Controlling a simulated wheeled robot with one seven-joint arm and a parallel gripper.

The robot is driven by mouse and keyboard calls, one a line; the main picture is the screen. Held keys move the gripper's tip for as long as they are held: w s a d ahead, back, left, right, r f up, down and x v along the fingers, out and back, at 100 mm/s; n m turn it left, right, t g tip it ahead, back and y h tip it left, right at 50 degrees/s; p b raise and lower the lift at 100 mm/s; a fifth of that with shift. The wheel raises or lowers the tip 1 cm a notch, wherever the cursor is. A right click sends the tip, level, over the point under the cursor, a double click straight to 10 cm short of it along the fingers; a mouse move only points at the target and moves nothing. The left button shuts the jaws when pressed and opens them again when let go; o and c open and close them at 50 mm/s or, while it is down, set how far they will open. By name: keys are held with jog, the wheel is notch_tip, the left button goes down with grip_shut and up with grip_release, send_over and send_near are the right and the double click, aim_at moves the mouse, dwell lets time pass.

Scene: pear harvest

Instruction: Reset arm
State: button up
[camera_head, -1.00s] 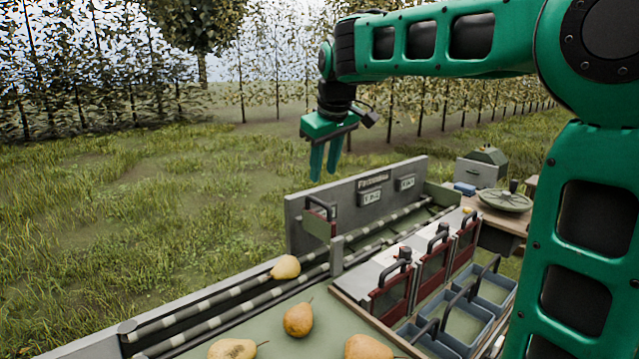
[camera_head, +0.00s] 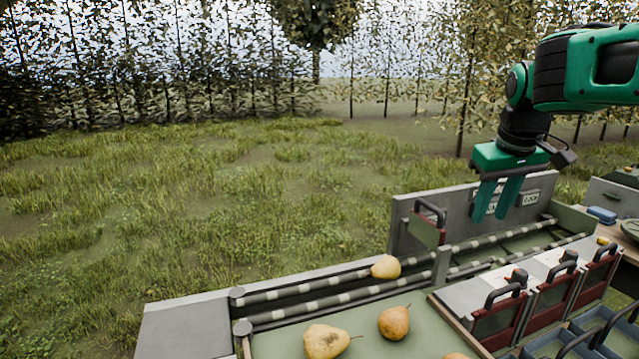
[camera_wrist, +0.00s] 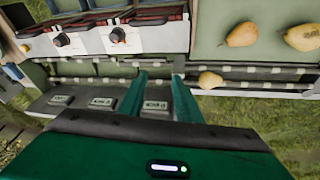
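My gripper (camera_head: 496,200) hangs from my green arm at the right in the head view, fingers pointing down, in front of the grey back panel of the sorting station. Its two green fingers show in the wrist view (camera_wrist: 157,98), apart with a gap between them and nothing held. A yellow pear (camera_head: 386,267) lies on the striped rails, to the left of and below my gripper. It also shows in the wrist view (camera_wrist: 210,80). Another pear (camera_head: 394,322) and a larger one (camera_head: 327,341) lie on the green tray (camera_head: 290,325).
Red-fronted gates with black handles (camera_head: 500,318) stand at the right, with blue-grey bins (camera_head: 600,345) beside them. A small gate (camera_head: 428,228) stands upright by the rails. Open grass (camera_head: 200,210) lies beyond the station, with rows of trees behind.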

jog(key=s+d+f+m+g, duration=0.1)
jog(key=s+f+m, duration=0.1)
jog(key=s+f, duration=0.3)
jog(key=s+d+f+m+g, duration=0.1)
jog(key=s+f, duration=0.5)
jog(key=s, duration=0.7)
jog(key=s+d+f+m+g+y, duration=0.1)
jog(key=s+f+m, duration=0.3)
jog(key=s, duration=0.6)
jog(key=shift+d+f, duration=0.85)
jog(key=shift+w+f+g, duration=0.2)
jog(key=shift+w+g, duration=0.1)
jog(key=shift+w, duration=0.25)
